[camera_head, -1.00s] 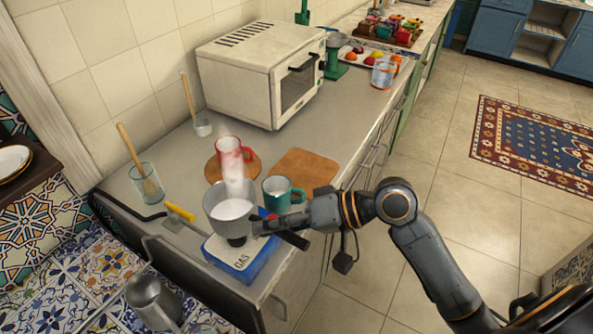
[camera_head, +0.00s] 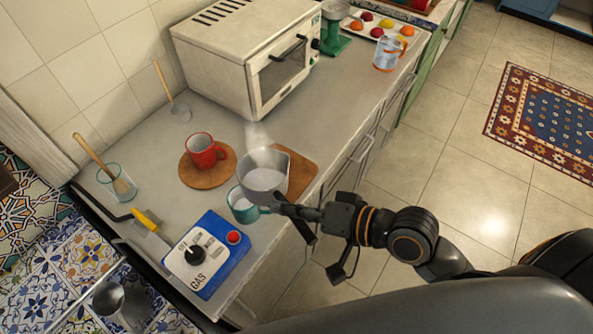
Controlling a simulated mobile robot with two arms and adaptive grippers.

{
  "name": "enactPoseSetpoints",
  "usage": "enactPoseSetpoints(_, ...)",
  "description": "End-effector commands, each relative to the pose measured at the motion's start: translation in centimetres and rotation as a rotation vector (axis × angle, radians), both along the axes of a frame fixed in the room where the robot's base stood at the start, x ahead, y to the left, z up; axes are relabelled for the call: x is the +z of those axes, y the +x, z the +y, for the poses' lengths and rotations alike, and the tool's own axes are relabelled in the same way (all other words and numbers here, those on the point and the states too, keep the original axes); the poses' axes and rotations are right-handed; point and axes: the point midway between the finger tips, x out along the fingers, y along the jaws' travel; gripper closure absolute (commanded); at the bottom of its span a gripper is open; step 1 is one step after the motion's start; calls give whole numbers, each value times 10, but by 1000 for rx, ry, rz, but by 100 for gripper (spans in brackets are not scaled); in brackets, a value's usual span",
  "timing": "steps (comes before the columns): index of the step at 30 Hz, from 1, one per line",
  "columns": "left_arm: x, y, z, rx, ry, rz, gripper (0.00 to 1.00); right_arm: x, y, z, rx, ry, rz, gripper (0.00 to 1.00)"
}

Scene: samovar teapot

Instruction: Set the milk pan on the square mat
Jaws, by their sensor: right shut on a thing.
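The grey metal milk pan (camera_head: 263,176) holds white milk and gives off a little steam. My right gripper (camera_head: 287,208) is shut on its handle and holds it roughly level. In the picture the pan overlaps the left part of the brown square mat (camera_head: 302,174) and the top of the teal mug (camera_head: 240,209). It looks raised above the counter; its base is hidden, so I cannot tell the exact gap. The mat's right part shows bare. My left gripper is not in view.
The red mug (camera_head: 201,151) stands on a round mat (camera_head: 222,172) to the left. The blue gas burner (camera_head: 209,260) is bare at the front. A white oven (camera_head: 240,60) stands behind.

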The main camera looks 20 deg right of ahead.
Motion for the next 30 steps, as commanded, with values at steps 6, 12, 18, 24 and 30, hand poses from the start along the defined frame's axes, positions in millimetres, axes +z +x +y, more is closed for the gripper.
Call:
enactPoseSetpoints(6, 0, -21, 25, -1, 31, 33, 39, -21, 47, -25, -3, -4, -4, 100)
enactPoseSetpoints(12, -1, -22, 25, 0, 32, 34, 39, -53, 82, -43, -4, -1, 0, 100)
enactPoseSetpoints(18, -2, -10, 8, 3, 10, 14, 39, -79, 102, -53, -2, 1, -4, 100)
enactPoseSetpoints(24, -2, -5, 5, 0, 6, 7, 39, -91, 110, -57, -2, 0, -3, 100)
enactPoseSetpoints(30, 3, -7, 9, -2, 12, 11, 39, -116, 111, -58, -3, 1, 0, 100)
